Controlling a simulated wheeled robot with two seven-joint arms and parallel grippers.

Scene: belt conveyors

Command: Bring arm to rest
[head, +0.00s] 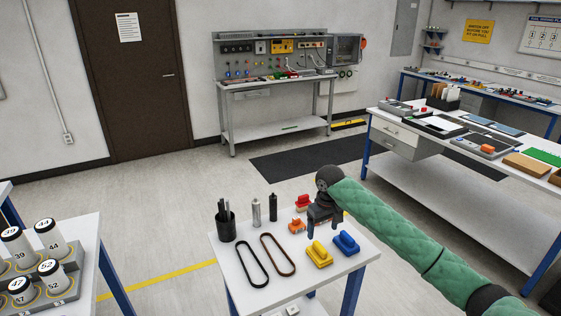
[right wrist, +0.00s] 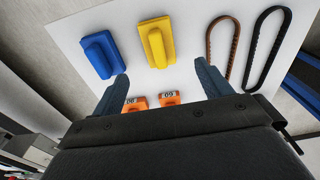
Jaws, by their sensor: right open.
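My right arm (head: 395,225), in a green quilted sleeve, reaches in from the right in the head view. Its gripper (head: 322,228) points down above the small white table (head: 262,298). In the right wrist view the two fingers of the right gripper (right wrist: 162,88) stand apart with nothing held between them. A yellow block (right wrist: 156,43) and a blue block (right wrist: 101,55) lie beyond the fingertips. Two orange numbered pieces (right wrist: 168,99) show between the fingers, close to the gripper body. My left gripper is not in view.
The small table also carries a brown belt (head: 278,254), a black belt (head: 252,264), a black cup (head: 226,228), a silver cylinder (head: 256,212) and a red piece (head: 303,201). A rack of numbered rollers (head: 50,278) stands at left. A long workbench (head: 435,158) stands at right.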

